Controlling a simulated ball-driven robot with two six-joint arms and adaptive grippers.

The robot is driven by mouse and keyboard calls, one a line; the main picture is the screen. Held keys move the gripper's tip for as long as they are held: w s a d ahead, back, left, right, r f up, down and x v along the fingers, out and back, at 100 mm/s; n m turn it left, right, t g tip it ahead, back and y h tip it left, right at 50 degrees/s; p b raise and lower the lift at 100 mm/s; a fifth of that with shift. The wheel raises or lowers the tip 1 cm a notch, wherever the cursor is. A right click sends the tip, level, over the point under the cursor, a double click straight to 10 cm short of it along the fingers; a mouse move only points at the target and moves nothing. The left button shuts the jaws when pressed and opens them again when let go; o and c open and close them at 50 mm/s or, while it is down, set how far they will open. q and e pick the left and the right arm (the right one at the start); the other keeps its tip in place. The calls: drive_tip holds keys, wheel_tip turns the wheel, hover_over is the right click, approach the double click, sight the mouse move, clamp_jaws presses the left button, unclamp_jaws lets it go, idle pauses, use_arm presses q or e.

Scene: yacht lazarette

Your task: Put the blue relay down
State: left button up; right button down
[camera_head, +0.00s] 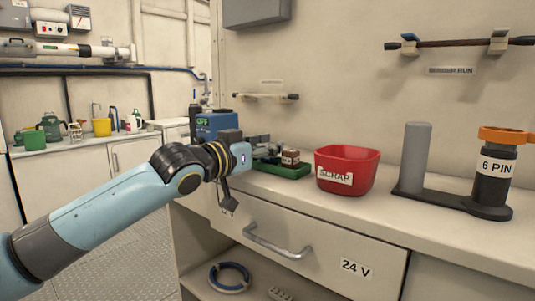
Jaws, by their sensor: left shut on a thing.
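My left arm reaches in from the left, and its gripper (228,205) points down in front of the counter's edge, above the lower shelf. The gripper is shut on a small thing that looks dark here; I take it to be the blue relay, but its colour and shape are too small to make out. A green tray (283,171) on the counter behind the wrist holds a brown block (290,156) and grey parts, partly hidden by my arm. My right gripper is not in view.
A red bowl marked SCRAP (348,170) stands right of the tray. Farther right is a dark stand with a grey post (414,158) and a 6 PIN cylinder (495,170). A blue box (213,124) is behind my wrist. A 24 V drawer (310,248) is below.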

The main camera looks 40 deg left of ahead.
use_arm(q)
drive_tip(key=o, duration=0.7)
drive_tip(key=shift+s, duration=0.1)
